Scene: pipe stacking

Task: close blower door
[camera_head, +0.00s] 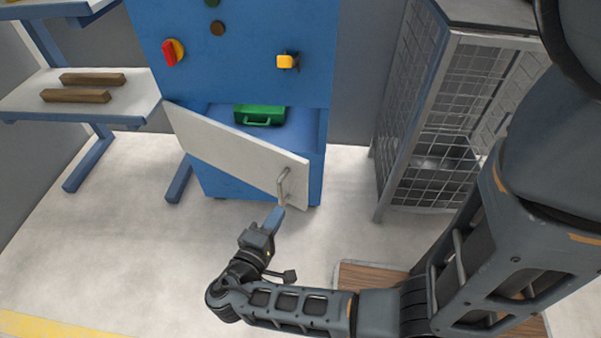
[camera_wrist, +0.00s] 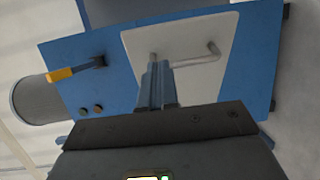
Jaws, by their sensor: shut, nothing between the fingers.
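The blower door (camera_head: 235,150) is a white panel on the blue blower cabinet (camera_head: 235,50). It stands partly open, swung out from the cabinet, with a green case (camera_head: 260,115) visible in the opening behind it. The door's metal handle (camera_head: 283,185) is near its right end. My gripper (camera_head: 274,217) is shut and empty, just below the handle; I cannot tell whether it touches. In the wrist view the shut fingers (camera_wrist: 157,85) point at the white door (camera_wrist: 235,50), with the bent handle (camera_wrist: 197,58) just beyond them to the right.
A red switch (camera_head: 172,52) and a yellow one (camera_head: 287,61) are on the cabinet front. A shelf with two brown bars (camera_head: 85,87) stands at left. A wire mesh cage (camera_head: 455,110) stands at right. The floor in front of the door is clear.

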